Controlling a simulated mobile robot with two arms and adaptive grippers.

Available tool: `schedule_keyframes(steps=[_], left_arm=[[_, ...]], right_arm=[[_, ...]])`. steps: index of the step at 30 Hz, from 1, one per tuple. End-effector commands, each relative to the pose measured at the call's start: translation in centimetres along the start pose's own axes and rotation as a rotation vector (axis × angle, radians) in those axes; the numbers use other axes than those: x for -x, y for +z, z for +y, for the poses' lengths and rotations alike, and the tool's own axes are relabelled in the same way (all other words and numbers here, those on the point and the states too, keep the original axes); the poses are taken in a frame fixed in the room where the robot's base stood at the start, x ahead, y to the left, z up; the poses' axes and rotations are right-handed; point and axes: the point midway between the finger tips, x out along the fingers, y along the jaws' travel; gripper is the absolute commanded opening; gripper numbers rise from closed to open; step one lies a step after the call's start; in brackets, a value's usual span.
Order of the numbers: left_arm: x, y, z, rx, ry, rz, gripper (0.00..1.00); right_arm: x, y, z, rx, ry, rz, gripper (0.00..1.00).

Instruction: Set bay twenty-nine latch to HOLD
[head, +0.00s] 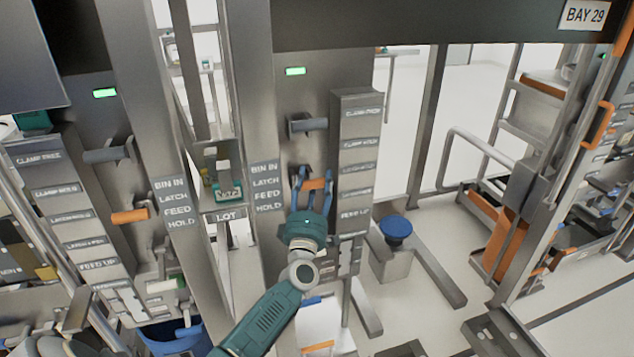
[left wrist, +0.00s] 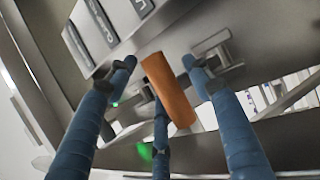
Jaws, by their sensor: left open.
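An orange latch handle (head: 315,184) sits on the grey post under the dark beam with the BAY 29 sign (head: 585,14). A label plate (head: 266,187) left of it reads BIN IN, LATCH, FEED, HOLD. The handle is roughly level with the middle rows; its exact setting is unclear. My left gripper (head: 312,176) is open, its blue fingers around the handle. In the left wrist view the orange handle (left wrist: 168,88) lies between the spread fingers of the gripper (left wrist: 160,75); contact cannot be told. My right gripper is not in view.
A grey lever (head: 307,124) and a lit green lamp (head: 295,71) are above the handle. A neighbouring post at left has another orange handle (head: 130,216). A label column (head: 358,165) stands close right of my gripper. A blue knob on a pedestal (head: 395,229) stands further right.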

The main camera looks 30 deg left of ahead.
Motion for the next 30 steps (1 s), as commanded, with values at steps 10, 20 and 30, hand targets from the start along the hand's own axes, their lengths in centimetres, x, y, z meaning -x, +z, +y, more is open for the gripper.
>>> schedule_keyframes(steps=[10, 20, 30], left_arm=[[1.9, -0.9, -0.2, -0.006, -0.001, 0.019, 0.52], [8.9, 0.0, -0.2, -0.006, -0.003, 0.005, 0.52], [11.9, 0.4, 0.0, -0.005, 0.000, -0.001, 0.52]], right_arm=[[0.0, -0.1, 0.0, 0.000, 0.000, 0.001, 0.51], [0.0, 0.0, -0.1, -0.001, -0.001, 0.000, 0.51], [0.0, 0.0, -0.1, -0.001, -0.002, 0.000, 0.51]])
